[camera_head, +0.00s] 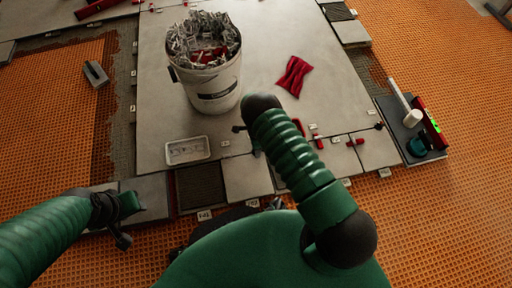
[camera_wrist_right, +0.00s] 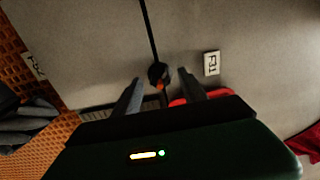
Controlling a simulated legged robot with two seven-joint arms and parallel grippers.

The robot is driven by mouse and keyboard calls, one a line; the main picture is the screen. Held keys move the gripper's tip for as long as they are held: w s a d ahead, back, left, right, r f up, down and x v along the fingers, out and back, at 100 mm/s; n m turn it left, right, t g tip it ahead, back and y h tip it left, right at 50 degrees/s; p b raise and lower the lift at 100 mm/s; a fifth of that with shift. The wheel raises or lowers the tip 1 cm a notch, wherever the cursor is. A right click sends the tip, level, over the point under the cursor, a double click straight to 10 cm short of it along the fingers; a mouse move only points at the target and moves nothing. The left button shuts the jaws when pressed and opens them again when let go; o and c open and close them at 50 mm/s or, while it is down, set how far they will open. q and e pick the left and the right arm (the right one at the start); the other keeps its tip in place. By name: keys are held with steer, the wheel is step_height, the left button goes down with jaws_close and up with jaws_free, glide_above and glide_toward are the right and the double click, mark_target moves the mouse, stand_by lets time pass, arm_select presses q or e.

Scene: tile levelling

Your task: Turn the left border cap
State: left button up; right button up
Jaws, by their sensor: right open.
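A small dark round cap (camera_wrist_right: 158,72) with an orange spot sits on a thin dark line in the grey tile in the right wrist view. My right gripper (camera_wrist_right: 159,80) is open, with one finger on each side of the cap. I cannot tell whether the fingers touch it. In the head view my right arm hides most of this gripper. A small dark knob (camera_head: 238,128) shows beside the arm there; I cannot tell whether it is the same cap. Another dark knob (camera_head: 378,126) is at the right. My left gripper (camera_head: 128,204) is low at the left, its jaws unclear.
A white bucket (camera_head: 213,92) of grey clips stands on the large tile. A white tray (camera_head: 187,150) and a red cloth (camera_head: 294,75) lie nearby. Red pieces (camera_head: 355,142) lie near the tile edge. A tool board (camera_head: 432,152) is at the right, on orange matting.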

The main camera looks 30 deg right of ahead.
step_height(320, 180, up, 16)
steer(key=p, duration=0.9)
steer(key=shift+r, duration=0.25)
